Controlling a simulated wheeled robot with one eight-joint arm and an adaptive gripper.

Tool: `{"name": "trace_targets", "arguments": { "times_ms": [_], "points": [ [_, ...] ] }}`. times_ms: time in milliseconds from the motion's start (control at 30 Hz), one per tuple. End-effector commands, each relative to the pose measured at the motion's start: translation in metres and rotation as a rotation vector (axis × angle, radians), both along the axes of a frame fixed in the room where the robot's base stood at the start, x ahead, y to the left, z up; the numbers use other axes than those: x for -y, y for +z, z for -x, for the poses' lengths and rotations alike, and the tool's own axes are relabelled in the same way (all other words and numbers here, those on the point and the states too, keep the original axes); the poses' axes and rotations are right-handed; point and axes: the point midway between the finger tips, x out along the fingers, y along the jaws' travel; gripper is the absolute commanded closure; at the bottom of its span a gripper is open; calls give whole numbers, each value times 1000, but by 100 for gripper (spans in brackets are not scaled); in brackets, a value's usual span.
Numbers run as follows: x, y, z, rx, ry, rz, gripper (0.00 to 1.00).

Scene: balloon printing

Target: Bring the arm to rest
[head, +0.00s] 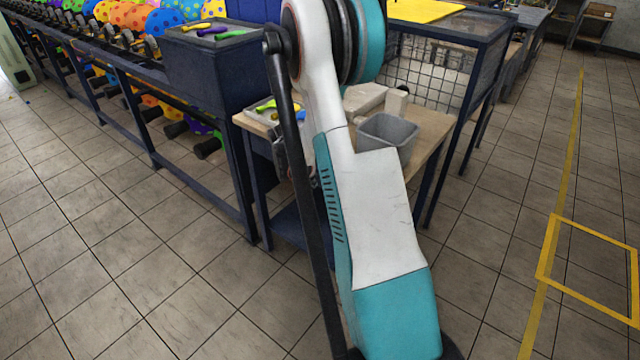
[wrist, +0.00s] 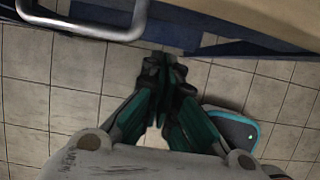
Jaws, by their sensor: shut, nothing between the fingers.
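My gripper (wrist: 166,68) shows in the wrist view with its dark fingers together at the tips and nothing between them. It points down over the tiled floor, close to the blue table frame at the top of the picture. In the head view my white and teal arm fills the middle and hides part of the wooden side table.
The wooden side table (head: 432,140) carries a grey bin (head: 387,137) and a tray (head: 268,112) of coloured balloons. A printing line (head: 105,60) with dotted balloons runs along the left. A wire-mesh stand (head: 437,75) is behind. Tiled floor (head: 130,250) is clear at left and right.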

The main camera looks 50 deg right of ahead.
Motion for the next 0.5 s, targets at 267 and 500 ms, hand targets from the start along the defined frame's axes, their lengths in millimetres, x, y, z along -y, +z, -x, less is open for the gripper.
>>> {"name": "trace_targets", "arguments": {
  "times_ms": [267, 500],
  "points": [
    [-20, 63, 3, 0, -2, 0, 100],
    [-30, 86, 4, 0, -3, 0, 100]
  ]
}}
